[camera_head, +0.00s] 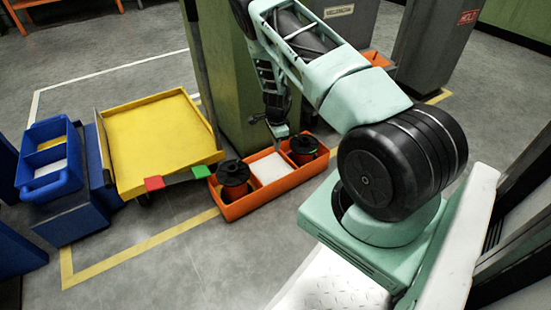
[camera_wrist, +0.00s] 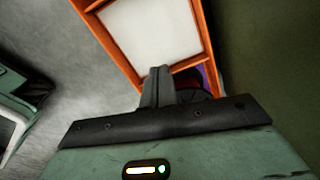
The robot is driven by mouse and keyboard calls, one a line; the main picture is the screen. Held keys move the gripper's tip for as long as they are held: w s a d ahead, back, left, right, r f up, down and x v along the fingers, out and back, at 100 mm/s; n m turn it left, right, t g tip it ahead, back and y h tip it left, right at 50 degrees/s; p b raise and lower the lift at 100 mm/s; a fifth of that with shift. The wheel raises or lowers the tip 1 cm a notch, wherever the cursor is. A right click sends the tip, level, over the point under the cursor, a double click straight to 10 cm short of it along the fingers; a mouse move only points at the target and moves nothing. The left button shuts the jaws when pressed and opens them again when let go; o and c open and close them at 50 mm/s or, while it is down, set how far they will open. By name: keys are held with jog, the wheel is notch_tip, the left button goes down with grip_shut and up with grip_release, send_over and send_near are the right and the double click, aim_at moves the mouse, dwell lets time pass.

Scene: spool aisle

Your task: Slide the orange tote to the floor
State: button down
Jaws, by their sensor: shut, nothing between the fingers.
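The orange tote (camera_head: 238,210) appears to lie flat on the floor, against the foot of the green cabinet. It has a dark spool (camera_head: 233,174) in its left compartment, a white sheet (camera_head: 271,168) in the middle and another dark spool (camera_head: 304,146) at the right. My gripper (camera_head: 279,142) is by the tote's far long side, shut and empty. In the wrist view, the shut fingers (camera_wrist: 158,86) overlap the tote's rim (camera_wrist: 121,56) near a divider. I cannot tell whether they touch it. Part of a dark spool shows behind the fingers.
A cart with a yellow tray (camera_head: 155,140) stands just left of the tote, with red and green blocks on its front edge. A blue bin (camera_head: 50,165) is farther left. The green cabinet (camera_head: 225,75) rises behind. Floor in front of the tote is clear.

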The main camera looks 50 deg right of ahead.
aim_at(288, 164)
notch_tip(288, 164, down, 10)
jog(key=b, duration=0.6)
jog(key=d+b, duration=0.1)
jog(key=s+d+b, duration=0.1)
jog(key=shift+s+d, duration=0.15)
jog(key=shift+d, duration=0.2)
jog(key=shift+s+d+r, duration=0.15)
jog(key=shift+s+d, duration=0.1)
jog(key=shift+d, duration=0.2)
jog(key=shift+s+d+r+p, duration=0.1)
jog(key=shift+s+d+p, duration=0.2)
jog(key=shift+d, duration=0.1)
jog(key=shift+s+d, duration=0.25)
jog(key=shift+d, duration=0.35)
jog(key=shift+w+a, duration=0.1)
jog(key=shift+a, duration=0.05)
